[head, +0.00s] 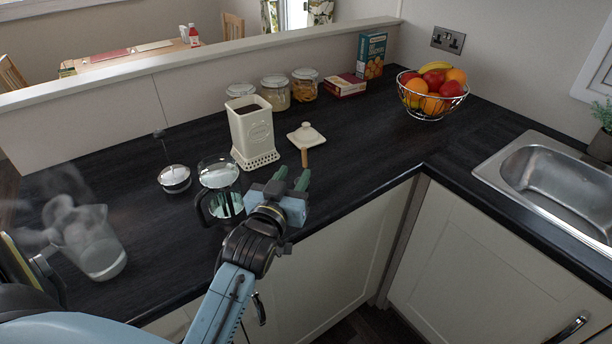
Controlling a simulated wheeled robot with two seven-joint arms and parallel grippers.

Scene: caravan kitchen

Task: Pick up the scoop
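A short wooden handle (304,157), which appears to be the scoop's, shows on the dark worktop just in front of a cream square lid with a knob (306,136). The scoop's head is not clearly visible. My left gripper (291,178) points away from me over the worktop, with its two green-tipped fingers apart and nothing seen between them. Its right fingertip is close to the near end of the handle; I cannot tell whether they touch. My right gripper is not in view.
A cream canister (252,128) stands left of the lid. A glass cafetiere (219,180) is close left of my gripper, with its plunger lid (174,178) beside it. A clear jug (98,256) stands at left. A fruit bowl (433,100) and sink (560,180) are right.

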